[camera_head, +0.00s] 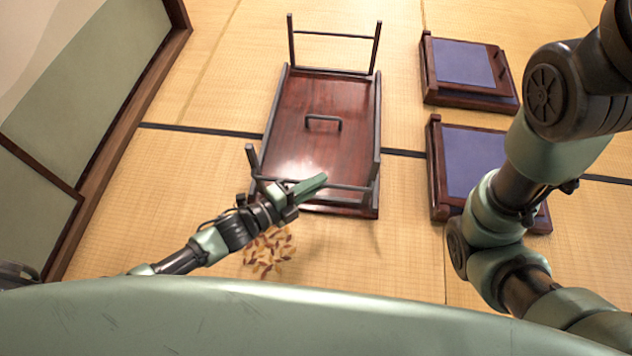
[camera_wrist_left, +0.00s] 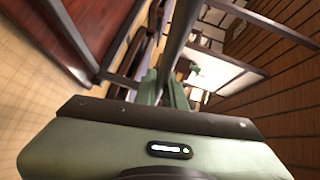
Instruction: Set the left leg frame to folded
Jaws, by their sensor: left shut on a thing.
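A low dark-red wooden table (camera_head: 318,110) lies upside down on the tatami, with a small handle (camera_head: 323,122) on its underside. Its far leg frame (camera_head: 333,35) stands up at the far end. The near leg frame (camera_head: 345,187) is at the end closest to me; it stands tilted, not flat against the table. My left gripper (camera_head: 312,187) is shut on a bar of this near frame. In the left wrist view a dark bar (camera_wrist_left: 180,40) runs up from between my green fingers (camera_wrist_left: 165,90). My right arm shows at right, but its gripper is out of view.
Two dark wooden floor seats with blue cushions, one far (camera_head: 463,62) and one near (camera_head: 476,155), stand right of the table. A patterned leaf-like patch (camera_head: 268,254) lies on the floor below my left wrist. A wood-framed green wall panel (camera_head: 85,75) borders the left.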

